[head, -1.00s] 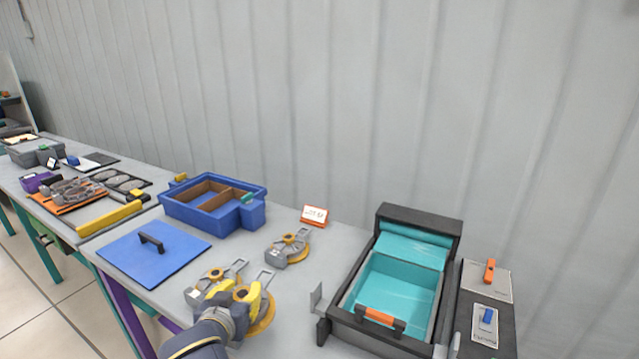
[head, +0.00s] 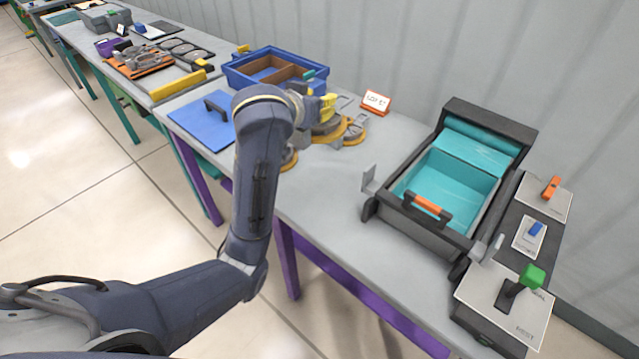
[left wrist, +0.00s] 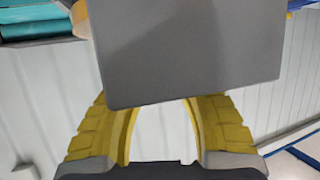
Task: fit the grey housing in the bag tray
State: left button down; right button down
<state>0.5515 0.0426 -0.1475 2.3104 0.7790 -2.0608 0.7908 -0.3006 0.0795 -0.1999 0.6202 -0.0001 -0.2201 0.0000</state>
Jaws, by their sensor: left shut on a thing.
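My left gripper (head: 327,106) has yellow fingers and is over the table among grey parts with yellow discs. It is shut on a grey housing (left wrist: 190,50), whose flat grey face fills the upper middle of the left wrist view between the fingers (left wrist: 165,118). In the head view, the held housing (head: 323,131) is partly hidden by the gripper, and I cannot tell whether it clears the table. The bag tray (head: 408,232), a dark frame with a teal lining and orange handle, stands to the right, with no part visible inside. My right gripper is not in view.
Another grey part with a yellow disc (head: 354,131) is close beside the gripper; one more (head: 289,160) is partly behind my arm. A blue divided bin (head: 240,76), blue lid (head: 190,120) and orange-framed card (head: 376,102) are nearby. A lever panel (head: 520,250) stands right. Table before the tray is clear.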

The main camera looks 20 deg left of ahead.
pick_arm(q)
jog(key=shift+s+f+h, duration=0.1)
jog(key=shift+f+h, duration=0.2)
jog(key=shift+f, duration=0.5)
send_over(318, 186)
notch_tip(318, 186, down, 20)
jog(key=shift+r, duration=0.1)
jog(key=c, duration=0.9)
grip_release()
jog(key=shift+f, duration=0.2)
jog(key=shift+c, duration=0.2)
